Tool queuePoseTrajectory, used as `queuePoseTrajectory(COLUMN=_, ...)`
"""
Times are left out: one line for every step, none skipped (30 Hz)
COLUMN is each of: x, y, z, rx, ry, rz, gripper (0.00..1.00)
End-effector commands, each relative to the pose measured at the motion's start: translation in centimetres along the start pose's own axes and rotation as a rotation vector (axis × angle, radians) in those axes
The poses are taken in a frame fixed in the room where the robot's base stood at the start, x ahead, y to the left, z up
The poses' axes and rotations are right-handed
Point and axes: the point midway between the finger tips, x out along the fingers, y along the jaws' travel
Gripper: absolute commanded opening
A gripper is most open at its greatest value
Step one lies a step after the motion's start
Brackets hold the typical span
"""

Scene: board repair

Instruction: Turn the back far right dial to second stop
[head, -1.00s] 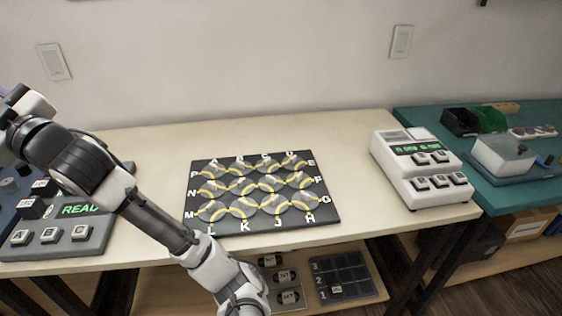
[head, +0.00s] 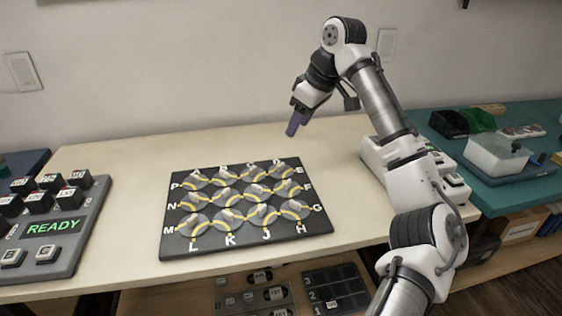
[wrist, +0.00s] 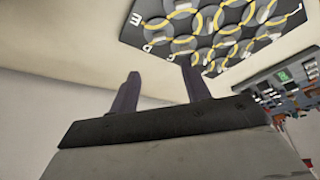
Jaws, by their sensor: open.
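The black board (head: 172,240) lies on the table with several round clear dials in three rows, each with a yellow curved line, and white letters along its edges. The back far right dial (head: 281,171) sits near the letters D and E. My gripper (head: 293,128) is raised above the table behind the board, its purple fingers pointing down, apart from the dials. In the wrist view my gripper (wrist: 160,72) has its two fingers spread with nothing between them. The board also shows there, (wrist: 215,30) at the top beyond the fingers.
A grey panel (head: 60,255) with buttons and a green READY display stands at the left. A white button device (head: 378,160) stands at the right, partly hidden by my arm. A teal table (head: 505,195) with bins adjoins it. The table behind the board is clear.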

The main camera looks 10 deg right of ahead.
Motion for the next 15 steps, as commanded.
queuePoseTrajectory(x=0.0, y=0.1, z=0.5, rx=0.005, ry=-0.008, rz=-0.006, gripper=0.47)
queuePoseTrajectory(x=0.1, y=0.1, z=0.6, rx=0.006, ry=-0.010, rz=-0.007, gripper=0.47)
queuePoseTrajectory(x=0.3, y=0.1, z=0.6, rx=0.006, ry=-0.011, rz=-0.009, gripper=0.47)
queuePoseTrajectory(x=0.7, y=0.1, z=0.6, rx=0.006, ry=-0.012, rz=-0.009, gripper=0.47)
queuePoseTrajectory(x=1.1, y=0.1, z=0.6, rx=0.006, ry=-0.012, rz=-0.009, gripper=0.47)
queuePoseTrajectory(x=1.7, y=0.1, z=0.7, rx=0.006, ry=-0.012, rz=-0.008, gripper=0.47)
queuePoseTrajectory(x=2.2, y=0.1, z=0.6, rx=0.006, ry=-0.011, rz=-0.008, gripper=0.47)
queuePoseTrajectory(x=2.8, y=0.0, z=0.7, rx=0.006, ry=-0.012, rz=-0.008, gripper=0.47)
queuePoseTrajectory(x=3.6, y=0.1, z=0.7, rx=0.006, ry=-0.012, rz=-0.008, gripper=0.47)
queuePoseTrajectory(x=4.3, y=0.1, z=0.7, rx=0.006, ry=-0.011, rz=-0.008, gripper=0.47)
queuePoseTrajectory(x=5.0, y=0.0, z=0.7, rx=0.006, ry=-0.012, rz=-0.008, gripper=0.47)
queuePoseTrajectory(x=5.9, y=0.0, z=0.7, rx=0.006, ry=-0.011, rz=-0.008, gripper=0.47)
queuePoseTrajectory(x=6.5, y=0.0, z=0.7, rx=0.005, ry=-0.012, rz=-0.008, gripper=0.47)
queuePoseTrajectory(x=7.2, y=0.0, z=0.7, rx=0.005, ry=-0.011, rz=-0.007, gripper=0.47)
queuePoseTrajectory(x=8.0, y=0.0, z=0.7, rx=0.005, ry=-0.011, rz=-0.007, gripper=0.47)
